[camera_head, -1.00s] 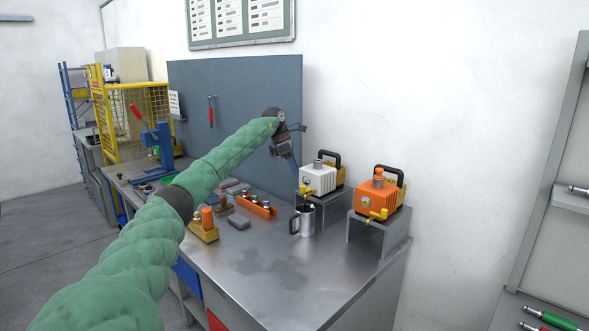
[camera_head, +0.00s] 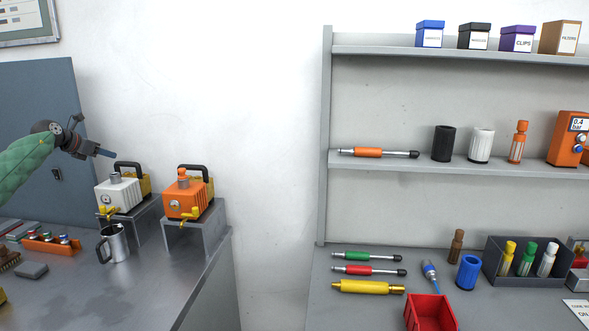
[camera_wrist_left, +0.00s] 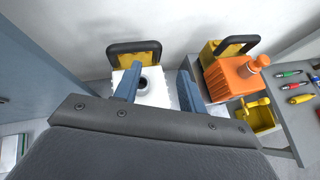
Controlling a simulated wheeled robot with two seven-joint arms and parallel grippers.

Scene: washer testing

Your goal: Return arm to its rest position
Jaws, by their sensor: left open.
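My left arm, in a green padded sleeve, comes in from the left in the head view. Its gripper (camera_head: 106,153) is raised above the workbench, near the top of the white pump (camera_head: 121,194) and left of it. In the left wrist view the two blue fingers (camera_wrist_left: 160,88) are spread apart with nothing held between them. The white pump (camera_wrist_left: 152,94) shows behind and between the fingers, and the orange pump (camera_wrist_left: 238,78) is to their right. My right gripper is in neither view.
A steel mug (camera_head: 117,243) stands before the pumps. The orange pump (camera_head: 187,198) sits on a metal stand (camera_head: 214,228).

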